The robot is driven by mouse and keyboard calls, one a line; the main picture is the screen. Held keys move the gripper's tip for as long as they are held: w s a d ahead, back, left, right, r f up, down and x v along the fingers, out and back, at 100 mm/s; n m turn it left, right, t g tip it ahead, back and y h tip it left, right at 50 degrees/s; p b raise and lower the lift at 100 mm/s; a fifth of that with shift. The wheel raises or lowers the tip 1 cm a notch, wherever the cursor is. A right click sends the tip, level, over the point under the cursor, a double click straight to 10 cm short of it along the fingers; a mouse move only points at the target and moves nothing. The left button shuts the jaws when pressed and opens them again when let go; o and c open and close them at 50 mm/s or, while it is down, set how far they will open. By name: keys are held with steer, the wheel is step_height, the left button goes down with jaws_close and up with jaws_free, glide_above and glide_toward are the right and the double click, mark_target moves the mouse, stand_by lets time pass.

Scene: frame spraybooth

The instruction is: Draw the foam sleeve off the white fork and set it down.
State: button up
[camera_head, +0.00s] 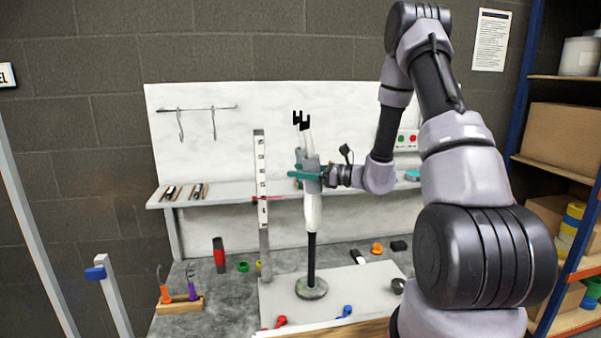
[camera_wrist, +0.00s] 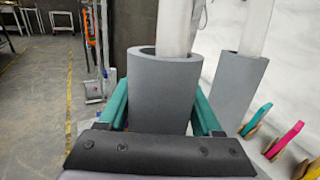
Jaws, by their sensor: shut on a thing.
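The white fork (camera_head: 312,212) stands upright on a black post with a round base, its two legs pointing up to black tips. My gripper (camera_head: 306,175) reaches in from the right at the legs. In the wrist view its teal fingers (camera_wrist: 163,110) are shut on the near grey foam sleeve (camera_wrist: 163,85), one on each side. That sleeve is around one white leg (camera_wrist: 175,25), which comes out of its open top. A second grey foam sleeve (camera_wrist: 235,85) is around the other leg, beside it. The lower end of the held sleeve is hidden by my gripper.
A white upright scale (camera_head: 262,200) with a red marker stands just left of the fork. A shelf (camera_head: 230,192) runs behind. Pink and green hooks (camera_wrist: 283,140) show in the wrist view.

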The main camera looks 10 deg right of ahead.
mark_target(305, 158)
steer(key=shift+a+r, duration=0.25)
steer(key=shift+r, duration=0.75)
steer(key=shift+a+r, duration=0.2)
steer(key=shift+r, duration=0.75)
steer(key=shift+r, duration=0.15)
steer(key=shift+a+r, duration=0.3)
steer(key=shift+r, duration=0.65)
steer(key=shift+a+r, duration=0.3)
steer(key=shift+r, duration=0.65)
steer(key=shift+r, duration=0.15)
steer(key=shift+a+r, duration=0.1)
steer(key=shift+r, duration=1.7)
steer(key=r, duration=0.5)
steer(key=shift+w+a, duration=0.15)
steer(key=shift+a, duration=0.15)
